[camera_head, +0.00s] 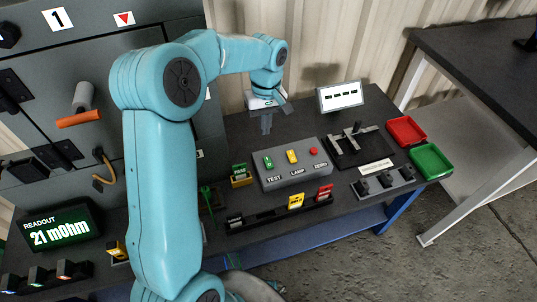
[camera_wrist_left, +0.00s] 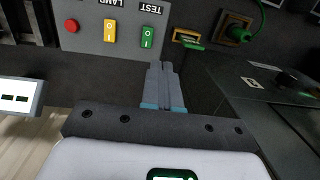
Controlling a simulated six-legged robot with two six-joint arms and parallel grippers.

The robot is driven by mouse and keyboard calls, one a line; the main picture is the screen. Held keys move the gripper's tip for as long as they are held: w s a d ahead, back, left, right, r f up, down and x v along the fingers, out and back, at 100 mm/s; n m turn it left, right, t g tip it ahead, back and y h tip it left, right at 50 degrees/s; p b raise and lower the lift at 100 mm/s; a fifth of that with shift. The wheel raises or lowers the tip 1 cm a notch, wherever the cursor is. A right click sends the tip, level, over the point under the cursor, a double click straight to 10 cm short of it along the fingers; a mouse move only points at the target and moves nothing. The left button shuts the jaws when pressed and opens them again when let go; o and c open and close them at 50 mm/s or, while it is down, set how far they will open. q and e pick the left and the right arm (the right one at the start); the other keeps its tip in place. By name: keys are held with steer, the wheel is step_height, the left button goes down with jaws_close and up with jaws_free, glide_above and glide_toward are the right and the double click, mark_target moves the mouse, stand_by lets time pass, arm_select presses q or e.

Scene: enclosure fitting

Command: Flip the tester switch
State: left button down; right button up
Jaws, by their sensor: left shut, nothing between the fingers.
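The grey tester box (camera_head: 292,172) stands on the dark bench. It carries a green switch (camera_head: 268,162) above the label TEST, a yellow switch (camera_head: 292,156) above LAMP and a red button (camera_head: 313,151) above ZERO. My left gripper (camera_head: 267,130) is shut and empty, pointing down behind the box, apart from the green switch in the picture. In the left wrist view its closed fingertips (camera_wrist_left: 160,66) lie just below the green switch (camera_wrist_left: 147,37). The yellow switch (camera_wrist_left: 109,32) and red button (camera_wrist_left: 71,25) are to its left. My right gripper is not in view.
A readout (camera_head: 57,231) shows 21 mOhm at the left. A white display (camera_head: 340,96) stands behind the box. A black fixture (camera_head: 352,147), a red tray (camera_head: 406,131) and a green tray (camera_head: 431,160) are to the right. A grey cabinet (camera_head: 100,100) fills the left.

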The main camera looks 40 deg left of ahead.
mark_target(268, 164)
arm_select(q)
steer(key=w+f+t+b, duration=0.1)
steer(key=b, duration=0.3)
steer(key=shift+d+f, duration=0.1)
steer(key=shift+d, duration=0.1)
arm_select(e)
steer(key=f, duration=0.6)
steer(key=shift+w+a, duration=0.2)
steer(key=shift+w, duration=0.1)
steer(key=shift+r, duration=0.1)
arm_select(q)
step_height(268, 164, down, 14)
steer(key=b, duration=0.2)
steer(key=shift+b, duration=0.35)
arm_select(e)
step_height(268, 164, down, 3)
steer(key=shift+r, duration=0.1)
